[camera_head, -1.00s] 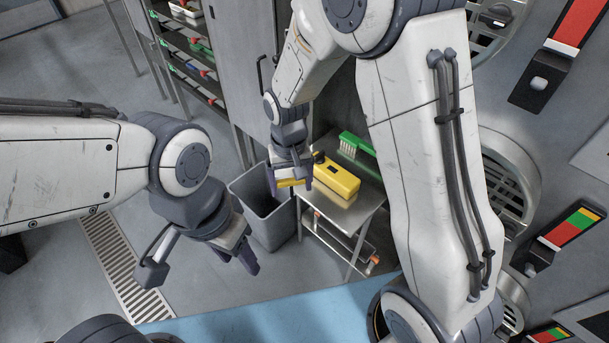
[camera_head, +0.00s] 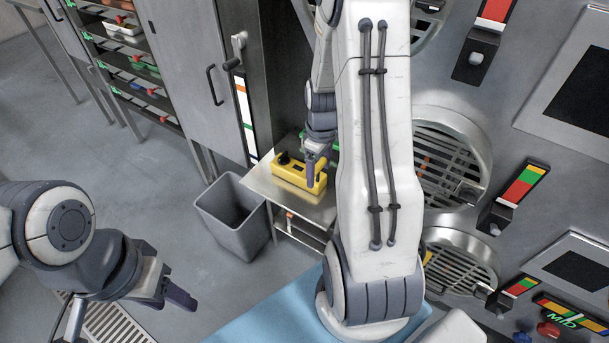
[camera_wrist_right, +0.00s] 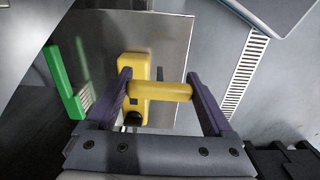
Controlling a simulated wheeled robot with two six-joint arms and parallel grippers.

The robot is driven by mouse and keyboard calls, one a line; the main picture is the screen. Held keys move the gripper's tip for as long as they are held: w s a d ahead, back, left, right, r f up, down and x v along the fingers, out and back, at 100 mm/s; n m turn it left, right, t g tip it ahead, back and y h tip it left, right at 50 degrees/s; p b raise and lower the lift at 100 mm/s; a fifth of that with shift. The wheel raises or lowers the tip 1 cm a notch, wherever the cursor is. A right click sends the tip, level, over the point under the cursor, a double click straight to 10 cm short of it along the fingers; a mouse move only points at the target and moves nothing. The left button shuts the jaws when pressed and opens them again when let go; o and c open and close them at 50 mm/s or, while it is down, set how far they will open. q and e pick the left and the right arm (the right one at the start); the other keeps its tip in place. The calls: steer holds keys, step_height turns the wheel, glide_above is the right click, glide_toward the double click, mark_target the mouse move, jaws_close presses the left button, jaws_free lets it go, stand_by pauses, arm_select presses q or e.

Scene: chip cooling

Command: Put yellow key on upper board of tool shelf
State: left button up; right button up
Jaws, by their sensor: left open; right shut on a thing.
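My right gripper (camera_wrist_right: 158,82) is shut on a yellow bar, the yellow key (camera_wrist_right: 172,92), which lies crosswise between its fingers. In the head view my right gripper (camera_head: 316,172) is over the small metal stand, in front of a yellow box; the key cannot be told apart from the box there. The stand's upper board (camera_head: 262,184) carries the yellow box (camera_head: 290,172) with a dark knob, also behind the key in the wrist view (camera_wrist_right: 133,66). I cannot tell how high the key is above the board. My left gripper (camera_head: 172,292) is open and empty at lower left.
A green brush (camera_wrist_right: 66,85) lies beside the yellow box. A grey bin (camera_head: 232,212) stands left of the stand. A cabinet (camera_head: 185,85) stands behind, with a multi-level rack (camera_head: 135,80) of coloured items further left. Wall panels and vents fill the right.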

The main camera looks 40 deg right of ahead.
steer(key=shift+s+d+f+b, duration=0.15)
steer(key=shift+f+b, duration=0.1)
steer(key=shift+f, duration=1.45)
steer(key=shift+s+d+f+b, duration=0.1)
steer(key=shift+d+f+b, duration=0.1)
steer(key=shift+f, duration=1.5)
steer(key=shift+s+d+f+b, duration=0.15)
steer(key=shift+f+b, duration=0.1)
steer(key=shift+f, duration=1.45)
steer(key=shift+w, duration=0.1)
